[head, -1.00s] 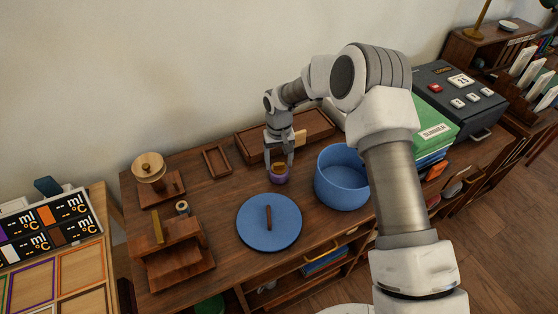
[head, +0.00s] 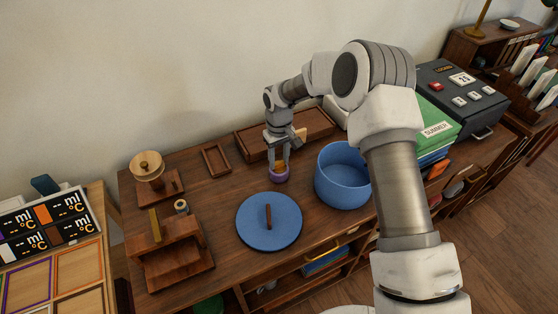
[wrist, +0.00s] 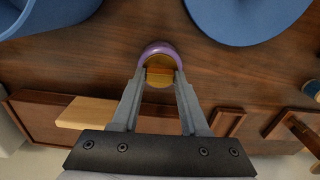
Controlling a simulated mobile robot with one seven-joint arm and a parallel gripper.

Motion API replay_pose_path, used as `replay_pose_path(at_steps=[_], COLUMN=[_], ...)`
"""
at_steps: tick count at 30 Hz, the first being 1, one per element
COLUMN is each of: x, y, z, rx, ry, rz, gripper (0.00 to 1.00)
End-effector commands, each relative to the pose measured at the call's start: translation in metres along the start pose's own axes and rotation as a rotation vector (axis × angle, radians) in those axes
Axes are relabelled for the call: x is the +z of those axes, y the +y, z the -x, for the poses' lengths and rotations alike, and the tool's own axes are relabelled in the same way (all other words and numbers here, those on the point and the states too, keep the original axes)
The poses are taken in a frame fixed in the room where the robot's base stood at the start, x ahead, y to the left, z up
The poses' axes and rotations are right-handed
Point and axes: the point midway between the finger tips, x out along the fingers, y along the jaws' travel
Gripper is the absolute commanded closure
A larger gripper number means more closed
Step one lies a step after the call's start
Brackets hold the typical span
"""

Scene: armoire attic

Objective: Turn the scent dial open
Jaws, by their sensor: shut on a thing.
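The scent dial is a small round purple pot (head: 279,177) with an amber-brown knob (wrist: 160,72) on top, standing on the wooden cabinet top. My gripper (head: 279,167) points down at it from above. In the wrist view the two fingers (wrist: 160,78) sit on either side of the amber knob and are shut on it. The purple rim (wrist: 158,47) shows around the far side of the knob.
A blue pot (head: 343,178) stands close on the right and a blue lid (head: 269,222) with a dark handle lies in front. A long wooden tray (head: 310,134) is behind. Wooden stands (head: 170,255) are at the left. Some bare cabinet top lies between the stands and the lid.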

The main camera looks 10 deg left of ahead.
Motion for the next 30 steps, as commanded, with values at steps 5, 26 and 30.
replay_pose_path(at_steps=[5,26,30], x=[0.000,-0.001,-0.001], y=[0.000,0.000,0.000], z=[0.001,0.004,0.022], rx=[-0.001,0.000,0.001], ry=[0.001,0.002,0.003], rz=[0.019,0.016,0.015], gripper=[1.00,0.25,0.25])
